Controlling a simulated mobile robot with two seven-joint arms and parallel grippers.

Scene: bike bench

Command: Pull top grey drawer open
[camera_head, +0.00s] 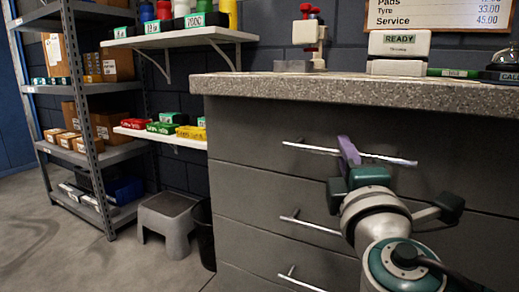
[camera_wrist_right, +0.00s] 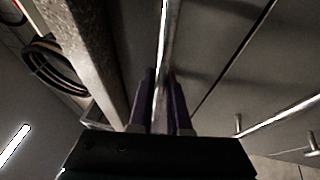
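The top grey drawer (camera_head: 245,130) is under the worktop, and its front looks flush with the drawers below. Its thin metal handle (camera_head: 308,148) runs across the front. My right gripper (camera_head: 362,158), with purple fingers, is at this handle, and its wrist hides part of the drawer fronts. In the right wrist view the handle (camera_wrist_right: 163,45) passes between the two fingers (camera_wrist_right: 162,100), which look closed around it with little gap. My left gripper is in neither view.
The speckled worktop (camera_head: 300,88) overhangs just above the handle. Lower drawers have handles, including the second handle (camera_head: 310,223). A grey stool (camera_head: 167,222) and shelves (camera_head: 85,90) stand to the left. The floor (camera_head: 60,250) in front is open.

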